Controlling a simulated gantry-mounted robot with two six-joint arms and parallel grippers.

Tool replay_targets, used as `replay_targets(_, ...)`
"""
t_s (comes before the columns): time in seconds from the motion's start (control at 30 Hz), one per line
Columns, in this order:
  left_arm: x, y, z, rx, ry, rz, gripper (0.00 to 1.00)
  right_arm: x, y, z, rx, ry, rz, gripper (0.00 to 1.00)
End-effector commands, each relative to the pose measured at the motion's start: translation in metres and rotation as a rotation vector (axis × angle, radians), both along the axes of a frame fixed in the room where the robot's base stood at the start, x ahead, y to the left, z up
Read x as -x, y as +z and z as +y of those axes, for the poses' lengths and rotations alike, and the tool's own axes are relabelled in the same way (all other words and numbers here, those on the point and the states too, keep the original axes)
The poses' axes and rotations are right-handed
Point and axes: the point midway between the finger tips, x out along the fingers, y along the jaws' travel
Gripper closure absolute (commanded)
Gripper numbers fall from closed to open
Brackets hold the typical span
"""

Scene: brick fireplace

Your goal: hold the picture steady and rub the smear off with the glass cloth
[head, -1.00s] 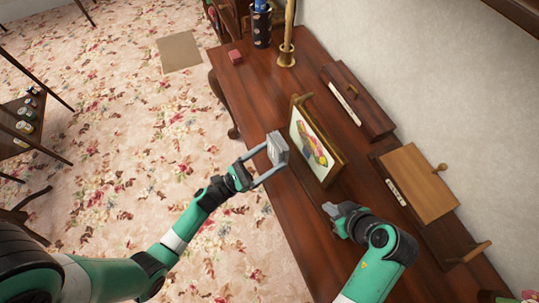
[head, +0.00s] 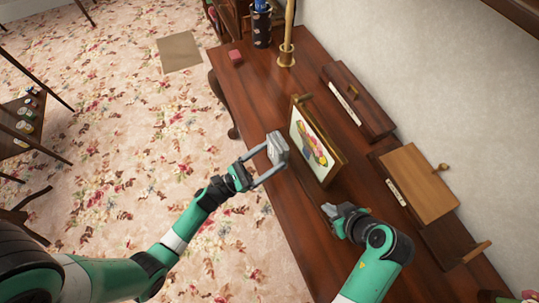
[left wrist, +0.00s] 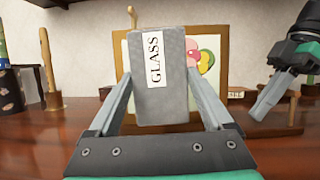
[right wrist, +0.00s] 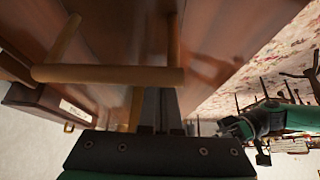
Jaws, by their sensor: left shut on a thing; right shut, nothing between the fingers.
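The framed picture (head: 310,148), a colourful image on white in a wood and gilt frame, stands upright on the dark wooden top. My left gripper (head: 268,158) is shut on the grey glass cloth (head: 277,146), a block labelled GLASS in the left wrist view (left wrist: 160,75). The cloth is in front of the picture, close to its face; I cannot tell if they touch. It hides part of the picture (left wrist: 122,50) in that view. My right gripper (head: 331,210) is shut and empty near the picture's lower right corner. I cannot make out the smear.
A brass candlestick (head: 287,55), a dark patterned cup (head: 262,28) and a small red block (head: 235,56) stand at the far end. The wooden top is clear between.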

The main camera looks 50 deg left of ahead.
Motion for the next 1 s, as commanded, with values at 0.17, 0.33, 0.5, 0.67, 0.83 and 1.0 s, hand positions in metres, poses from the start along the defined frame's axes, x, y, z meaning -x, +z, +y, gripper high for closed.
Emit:
replay_targets(0.17, 0.000, 0.000, 0.000, 0.000, 0.000, 0.000, 0.61, 0.000, -0.004, 0.000, 0.001, 0.000, 0.002, 1.00)
replay_targets(0.33, 0.000, 0.000, 0.000, 0.000, 0.000, 0.000, 0.61, 0.000, -0.008, 0.000, 0.001, 0.000, 0.002, 1.00)
replay_targets(0.5, 0.000, 0.000, 0.000, 0.000, 0.000, 0.000, 0.61, 0.000, -0.011, 0.000, 0.001, 0.000, 0.000, 1.00)
replay_targets(0.67, 0.000, 0.000, 0.000, 0.000, 0.000, 0.000, 0.61, 0.000, -0.012, 0.000, 0.001, 0.000, 0.000, 1.00)
replay_targets(0.83, 0.000, 0.000, 0.000, 0.000, 0.000, 0.000, 0.61, 0.001, -0.013, -0.001, 0.002, 0.000, 0.002, 1.00)
replay_targets(1.0, 0.000, 0.000, 0.000, 0.000, 0.000, 0.000, 0.61, 0.001, -0.014, -0.001, 0.003, 0.000, 0.002, 1.00)
